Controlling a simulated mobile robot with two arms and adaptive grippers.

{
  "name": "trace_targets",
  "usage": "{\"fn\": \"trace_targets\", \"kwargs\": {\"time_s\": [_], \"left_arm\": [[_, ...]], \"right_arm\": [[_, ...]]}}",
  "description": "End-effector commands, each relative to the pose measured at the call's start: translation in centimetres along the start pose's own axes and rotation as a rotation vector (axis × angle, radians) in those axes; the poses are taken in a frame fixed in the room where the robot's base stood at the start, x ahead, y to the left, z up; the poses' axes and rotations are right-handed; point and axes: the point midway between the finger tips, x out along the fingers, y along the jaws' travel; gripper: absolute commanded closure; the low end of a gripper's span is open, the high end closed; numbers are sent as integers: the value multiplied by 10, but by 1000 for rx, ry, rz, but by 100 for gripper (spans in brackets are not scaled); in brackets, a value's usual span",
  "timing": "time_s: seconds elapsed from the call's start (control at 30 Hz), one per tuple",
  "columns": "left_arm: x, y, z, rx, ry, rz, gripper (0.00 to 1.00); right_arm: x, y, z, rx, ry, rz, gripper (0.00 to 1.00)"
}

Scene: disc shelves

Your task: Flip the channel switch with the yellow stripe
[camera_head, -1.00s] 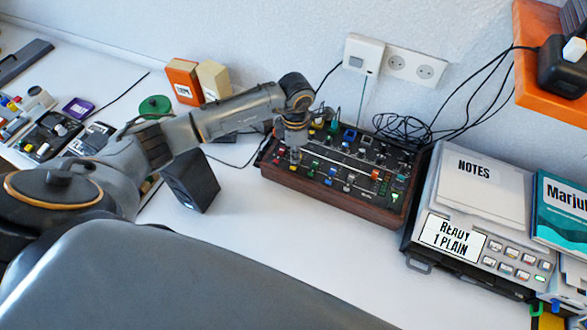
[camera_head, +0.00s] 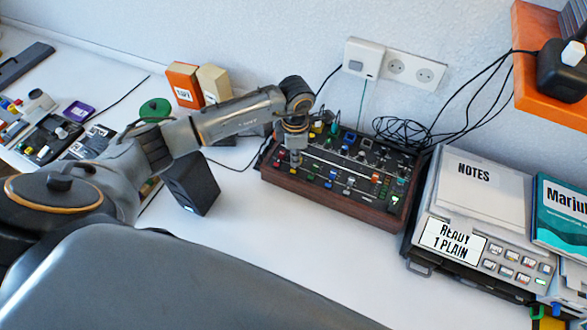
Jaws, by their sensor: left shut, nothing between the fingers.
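The mixer panel (camera_head: 328,208) is a dark box with wooden sides, set with several small coloured knobs and switches. It stands on the white desk near the wall. My left arm reaches over it from the left, and my left gripper (camera_head: 296,158) points down at the panel's left part, shut and empty. Whether its fingertips touch a control is too small to tell. The gripper hides some of the controls below it. I cannot make out which channel switch carries the yellow stripe. My right gripper is not in view.
A grey device (camera_head: 455,238) with a "NOTES" pad (camera_head: 482,195) stands to the right of the panel. A black block (camera_head: 192,185) stands to the left. Black cables (camera_head: 400,130) lie behind the panel. The white desk in front of the panel (camera_head: 270,240) is clear.

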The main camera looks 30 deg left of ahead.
Motion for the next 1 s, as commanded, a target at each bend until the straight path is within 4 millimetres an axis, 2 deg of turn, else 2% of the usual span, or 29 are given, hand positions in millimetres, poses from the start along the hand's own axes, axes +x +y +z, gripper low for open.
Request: {"fn": "trace_targets", "kwargs": {"time_s": [1.0], "left_arm": [[11, 0, 0, 0, 0, 0, 100]], "right_arm": [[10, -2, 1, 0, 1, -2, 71]]}}
